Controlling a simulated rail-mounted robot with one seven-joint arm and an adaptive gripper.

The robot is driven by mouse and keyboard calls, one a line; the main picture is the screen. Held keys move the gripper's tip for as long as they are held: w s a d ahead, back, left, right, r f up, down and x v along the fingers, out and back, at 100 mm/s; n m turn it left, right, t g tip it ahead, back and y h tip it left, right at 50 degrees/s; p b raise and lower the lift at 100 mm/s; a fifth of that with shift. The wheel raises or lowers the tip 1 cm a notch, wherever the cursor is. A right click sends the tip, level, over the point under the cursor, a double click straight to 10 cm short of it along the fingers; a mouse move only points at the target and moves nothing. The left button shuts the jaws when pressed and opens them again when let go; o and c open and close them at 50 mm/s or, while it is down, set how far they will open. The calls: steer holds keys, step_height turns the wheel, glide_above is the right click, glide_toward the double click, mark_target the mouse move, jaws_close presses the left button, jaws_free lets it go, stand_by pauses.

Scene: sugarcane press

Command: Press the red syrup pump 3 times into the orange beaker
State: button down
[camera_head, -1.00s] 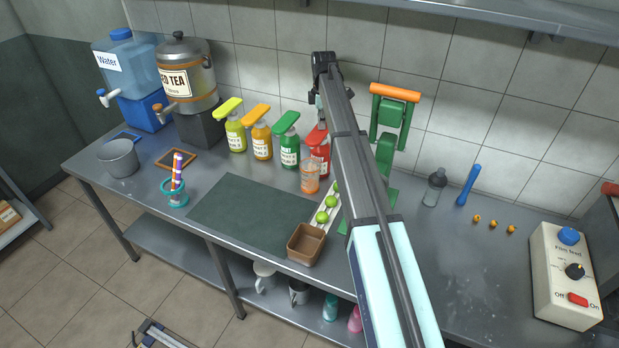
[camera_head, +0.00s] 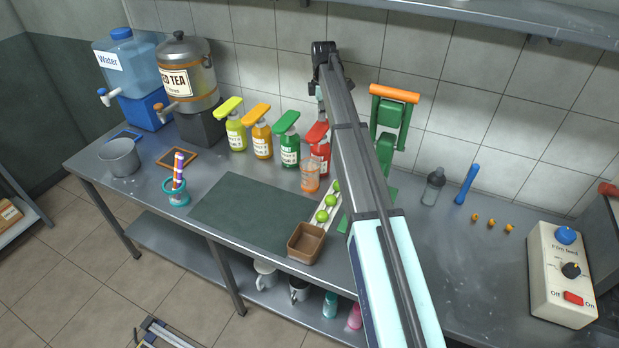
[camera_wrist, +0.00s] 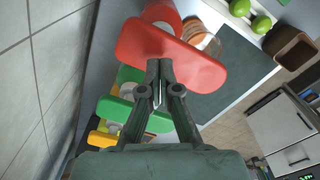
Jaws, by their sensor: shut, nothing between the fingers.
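The red syrup pump (camera_head: 319,153) stands on the counter at the right end of a row of pump bottles, partly hidden by my arm in the head view. Its flat red top (camera_wrist: 172,58) fills the upper middle of the wrist view. The orange beaker (camera_head: 310,177) stands in front of the red bottle; in the wrist view it shows partly (camera_wrist: 200,35) beyond the red top. My gripper (camera_wrist: 159,66) is shut and empty, its tips over the near edge of the red top. I cannot tell whether they touch it. In the head view the fingers are hidden behind my arm.
Green (camera_head: 288,140), orange (camera_head: 260,138) and yellow (camera_head: 234,130) pump bottles stand left of the red one. A green press (camera_head: 388,120) is close on the right. Limes (camera_head: 322,216) and a brown box (camera_head: 306,243) lie in front. The dark mat (camera_head: 245,212) is clear.

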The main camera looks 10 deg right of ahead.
mark_target(322, 125)
steer(key=shift+f, duration=0.15)
steer(key=shift+f+b, duration=0.7)
steer(key=shift+f, duration=1.65)
steer(key=shift+r, duration=0.15)
steer(key=shift+r+p, duration=1.25)
steer(key=shift+r, duration=1.15)
steer(key=shift+f, duration=0.35)
